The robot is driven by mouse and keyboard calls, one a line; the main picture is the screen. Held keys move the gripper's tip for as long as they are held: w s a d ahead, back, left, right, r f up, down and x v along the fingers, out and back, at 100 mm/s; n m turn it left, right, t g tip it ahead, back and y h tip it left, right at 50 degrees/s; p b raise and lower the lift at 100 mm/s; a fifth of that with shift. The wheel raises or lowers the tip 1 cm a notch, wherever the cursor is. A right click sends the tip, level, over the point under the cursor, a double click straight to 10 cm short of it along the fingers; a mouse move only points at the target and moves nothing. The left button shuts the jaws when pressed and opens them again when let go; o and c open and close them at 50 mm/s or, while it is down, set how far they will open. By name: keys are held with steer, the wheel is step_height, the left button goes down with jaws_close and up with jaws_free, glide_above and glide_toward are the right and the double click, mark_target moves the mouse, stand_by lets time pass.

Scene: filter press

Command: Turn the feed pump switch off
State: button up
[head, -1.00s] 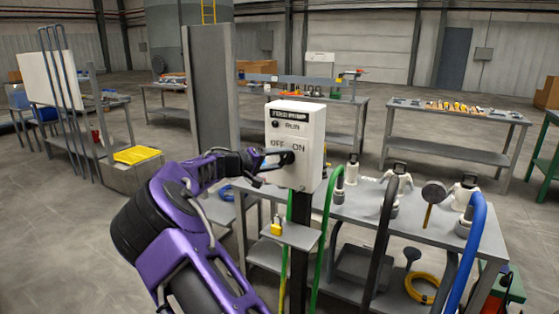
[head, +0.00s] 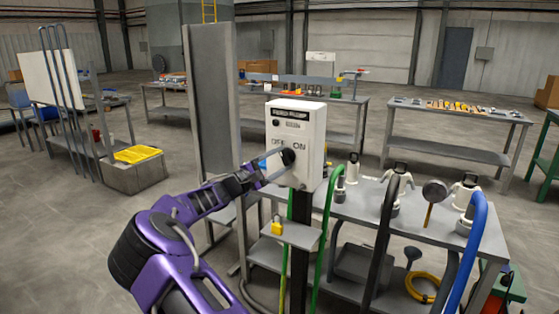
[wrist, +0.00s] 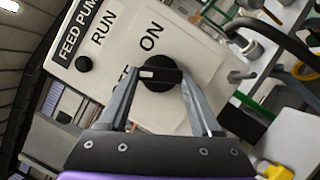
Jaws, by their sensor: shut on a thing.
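The feed pump switch box (head: 312,170) is a pale box on a dark post, with FEED PUMP, RUN, OFF and ON lettering. Its round black knob (wrist: 160,84) has a raised bar with a white mark at the bar's left end in the wrist view. That mark points toward the OFF lettering (wrist: 124,82), which is partly hidden by a finger. The ON lettering (wrist: 151,38) is clear above the knob. My gripper (wrist: 158,84) is shut on the knob, one finger on each side of it. In the head view my gripper (head: 281,161) reaches the knob from the left.
A small shelf (head: 292,234) below the box holds a yellow padlock (head: 277,227). A grey table (head: 410,228) with hoses and fittings stands close on the right. A tall grey column (head: 212,100) rises behind my arm. Open floor lies to the left.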

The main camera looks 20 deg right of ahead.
steer(key=shift+f+n+t+h+p, duration=0.1)
steer(key=shift+n+t+h+p, duration=0.45)
steer(key=shift+n, duration=1.45)
steer(key=shift+n+t+y, duration=0.25)
steer(key=shift+n+t, duration=0.05)
steer(key=shift+t, duration=0.05)
steer(key=o, duration=1.4)
steer(key=shift+s, duration=0.1)
steer(key=v, duration=1.7)
steer(key=shift+a+f, duration=0.1)
steer(key=shift+a, duration=0.1)
